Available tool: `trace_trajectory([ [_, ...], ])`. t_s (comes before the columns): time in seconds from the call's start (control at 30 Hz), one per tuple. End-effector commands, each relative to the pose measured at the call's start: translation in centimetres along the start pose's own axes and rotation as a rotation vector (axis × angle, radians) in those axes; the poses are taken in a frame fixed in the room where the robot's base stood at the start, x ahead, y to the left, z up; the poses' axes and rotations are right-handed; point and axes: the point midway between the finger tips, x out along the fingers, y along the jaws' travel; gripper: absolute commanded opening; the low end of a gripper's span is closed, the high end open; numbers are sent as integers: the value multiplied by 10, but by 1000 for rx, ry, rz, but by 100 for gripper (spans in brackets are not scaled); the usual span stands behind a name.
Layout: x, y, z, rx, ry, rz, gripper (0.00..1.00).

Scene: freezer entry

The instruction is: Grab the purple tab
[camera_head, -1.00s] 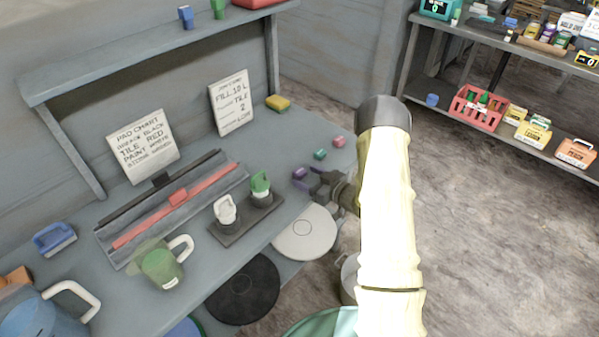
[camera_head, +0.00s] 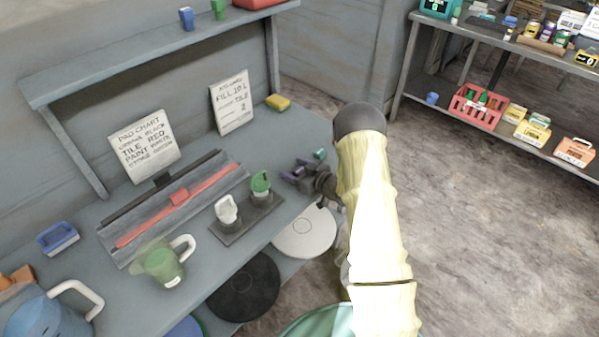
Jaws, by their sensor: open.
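The purple tab (camera_head: 298,171) is a small block near the right edge of the grey workbench, past the green and white bottle stand. My gripper (camera_head: 300,172) is at the tab, with its dark fingers apart and pointing left. The tab appears to lie at or between the fingertips, partly covered by them. I cannot tell whether the fingers touch it. A small green tab (camera_head: 320,154) sits just behind my gripper.
The workbench (camera_head: 215,270) holds a stand with a white bottle (camera_head: 226,211) and a green bottle (camera_head: 260,184), a squeegee tray (camera_head: 180,200), a green jug (camera_head: 162,264) and a yellow sponge (camera_head: 278,102). A shelf with a red crate (camera_head: 474,108) stands at right.

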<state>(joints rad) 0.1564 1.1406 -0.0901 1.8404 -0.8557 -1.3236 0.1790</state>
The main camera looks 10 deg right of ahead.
Motion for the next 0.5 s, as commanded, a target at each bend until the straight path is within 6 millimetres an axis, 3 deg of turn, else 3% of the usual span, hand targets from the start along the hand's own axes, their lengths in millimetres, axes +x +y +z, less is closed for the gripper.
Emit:
trace_trajectory([
  [0.43, 0, 0, 0, 0, 0, 0, 63],
  [0.5, 0, 0, 0, 0, 0, 0, 49],
])
